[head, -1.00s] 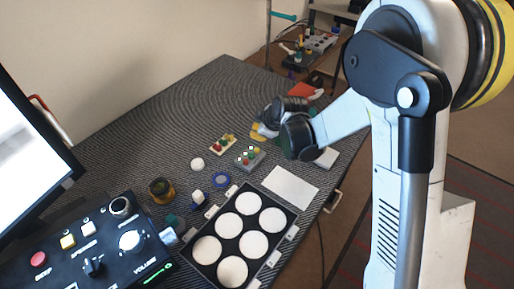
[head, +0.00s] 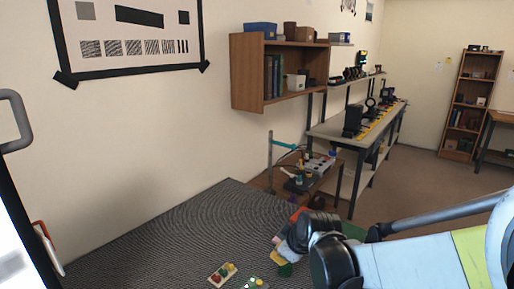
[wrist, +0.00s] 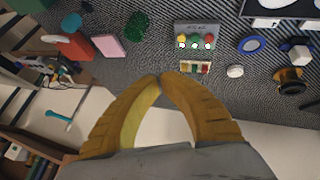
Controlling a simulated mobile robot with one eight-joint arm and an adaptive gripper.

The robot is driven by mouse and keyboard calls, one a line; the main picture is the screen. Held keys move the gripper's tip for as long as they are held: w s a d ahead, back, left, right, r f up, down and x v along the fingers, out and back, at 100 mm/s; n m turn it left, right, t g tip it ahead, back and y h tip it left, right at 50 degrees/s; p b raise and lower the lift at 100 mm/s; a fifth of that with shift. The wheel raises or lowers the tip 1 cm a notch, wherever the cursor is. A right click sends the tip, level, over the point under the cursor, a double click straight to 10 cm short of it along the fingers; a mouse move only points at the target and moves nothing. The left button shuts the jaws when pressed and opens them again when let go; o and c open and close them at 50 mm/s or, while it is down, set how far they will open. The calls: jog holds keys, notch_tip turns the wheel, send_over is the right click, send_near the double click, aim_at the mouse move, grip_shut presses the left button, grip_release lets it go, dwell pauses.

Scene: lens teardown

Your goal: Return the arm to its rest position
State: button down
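My arm reaches in from the lower right of the head view, with its dark wrist (head: 328,250) over the far right part of the table. My gripper (wrist: 160,78) shows in the wrist view with its two yellow-brown fingers curved together. The tips meet and nothing shows between them. The gripper is above the table and apart from the objects. In the head view the fingers are mostly hidden by the wrist.
The dark patterned table (head: 170,240) holds a small block with coloured knobs (head: 222,274). In the wrist view a grey block with coloured knobs (wrist: 196,32), a green tuft (wrist: 138,25), a pink block (wrist: 109,46) and a blue ring (wrist: 251,44) lie around. A wooden wall shelf (head: 247,75) stands beyond.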

jog(key=s+d+r+m+h, duration=0.1)
jog(key=s+d+r+m, duration=0.1)
jog(key=s, duration=0.5)
jog(key=s+d+r+m+h, duration=0.1)
jog(key=s+d+r+m, duration=0.2)
jog(key=s+d+m, duration=0.2)
jog(key=s+d+r+m+h, duration=0.1)
jog(key=s+d+m, duration=0.3)
jog(key=s, duration=0.7)
jog(key=shift+d+r+t, duration=0.3)
jog(key=shift+d+r, duration=0.5)
jog(key=shift+d, duration=0.05)
